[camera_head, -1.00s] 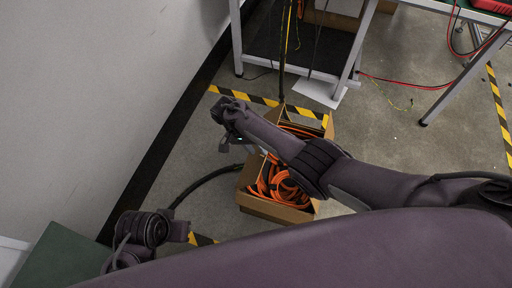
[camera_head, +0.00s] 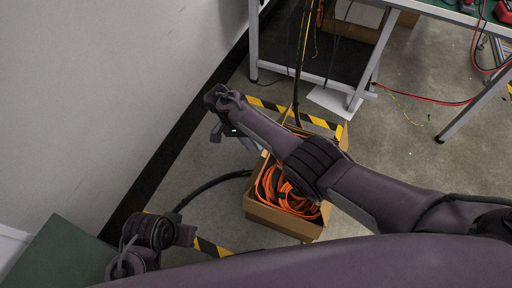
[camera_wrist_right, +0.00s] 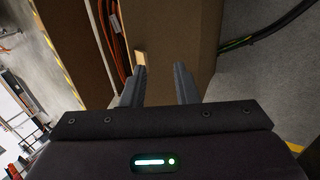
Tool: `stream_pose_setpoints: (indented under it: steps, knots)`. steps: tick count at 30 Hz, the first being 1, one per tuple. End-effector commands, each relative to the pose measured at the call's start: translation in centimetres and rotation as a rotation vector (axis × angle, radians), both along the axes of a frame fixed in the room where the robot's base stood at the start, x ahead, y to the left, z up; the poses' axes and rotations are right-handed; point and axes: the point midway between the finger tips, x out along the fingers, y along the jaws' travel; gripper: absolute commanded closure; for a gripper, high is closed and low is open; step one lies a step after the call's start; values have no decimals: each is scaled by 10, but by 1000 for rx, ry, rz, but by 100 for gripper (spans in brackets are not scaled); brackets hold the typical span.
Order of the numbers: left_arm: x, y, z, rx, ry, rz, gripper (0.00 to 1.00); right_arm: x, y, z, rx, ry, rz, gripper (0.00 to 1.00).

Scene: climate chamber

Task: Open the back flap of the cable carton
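The cable carton (camera_head: 285,225) is an open-topped brown box on the floor in the head view, with orange cable coils (camera_head: 282,190) inside. My right arm crosses above it and hides its middle and part of its far edge, so I cannot tell how the back flap stands. My right gripper (camera_head: 232,138) hangs left of the carton's far part. In the right wrist view, the open fingers (camera_wrist_right: 160,85) point toward a brown cardboard panel (camera_wrist_right: 177,35); contact is unclear. Orange cable shows left of the panel. My left arm shows at the lower left; its fingers are not visible.
A grey-legged table (camera_head: 362,75) with a dark lower shelf stands behind the carton. Yellow-black floor tape (camera_head: 315,118) runs behind it. A white wall (camera_head: 100,110) is at left. A black hose (camera_head: 210,185) curves left of the carton. Floor at right is mostly clear.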

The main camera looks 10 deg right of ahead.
Motion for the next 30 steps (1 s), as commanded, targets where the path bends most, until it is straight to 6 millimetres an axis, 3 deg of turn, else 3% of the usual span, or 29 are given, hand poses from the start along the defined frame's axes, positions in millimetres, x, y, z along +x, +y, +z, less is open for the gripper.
stream_pose_setpoints:
  steps: [10,30]
  knots:
    - [0,0,-17,0,0,0,64,11,16,11,0,0,0,73]
    - [0,0,-16,0,0,0,64,13,19,17,0,0,0,73]
